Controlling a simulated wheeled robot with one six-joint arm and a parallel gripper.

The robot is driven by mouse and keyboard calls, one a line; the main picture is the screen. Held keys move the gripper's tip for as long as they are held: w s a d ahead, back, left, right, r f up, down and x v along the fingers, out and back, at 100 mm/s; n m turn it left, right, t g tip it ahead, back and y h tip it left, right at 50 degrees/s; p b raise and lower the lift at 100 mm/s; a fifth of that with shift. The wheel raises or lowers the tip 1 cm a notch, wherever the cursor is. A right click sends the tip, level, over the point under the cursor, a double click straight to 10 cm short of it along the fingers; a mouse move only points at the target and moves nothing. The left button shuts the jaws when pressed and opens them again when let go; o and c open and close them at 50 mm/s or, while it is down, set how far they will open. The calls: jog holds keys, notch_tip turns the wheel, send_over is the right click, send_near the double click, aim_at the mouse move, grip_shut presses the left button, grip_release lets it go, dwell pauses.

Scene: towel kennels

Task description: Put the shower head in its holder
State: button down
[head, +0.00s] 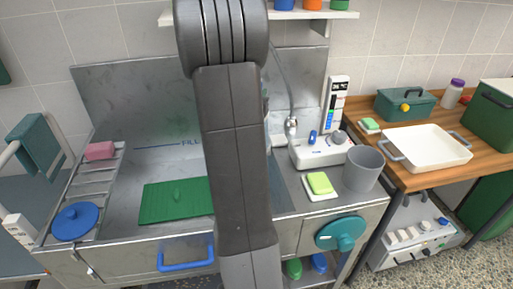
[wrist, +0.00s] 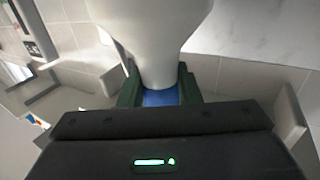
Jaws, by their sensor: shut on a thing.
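In the wrist view my gripper (wrist: 160,88) is shut, its dark green pads on either side of a white, tapering piece with a blue band, which appears to be the shower head (wrist: 158,40). The piece widens away from the jaws and runs out of the top of the picture. In the head view my own arm covers the gripper and the held piece. A thin grey hose (head: 284,75) runs from behind my arm down to a metal fitting on a white unit (head: 322,152). I cannot make out the holder in either view.
A steel tub with a green mat (head: 172,201) lies left of my arm. A grey cup (head: 363,168) and a green sponge on a white dish (head: 320,185) stand right of it. A white tray (head: 430,147) rests on the wooden counter. A shelf (head: 325,15) hangs above.

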jog(key=shift+f+b, duration=1.8)
jog(key=shift+f, duration=0.15)
jog(key=shift+f+b, duration=1.3)
jog(key=shift+f, duration=0.2)
jog(key=shift+f+b, duration=0.95)
jog(key=shift+f, duration=0.05)
jog(key=shift+f+b, duration=0.9)
jog(key=shift+f, duration=0.1)
jog(key=shift+f, duration=0.2)
jog(key=shift+f+b, duration=0.35)
jog(key=shift+b, duration=0.2)
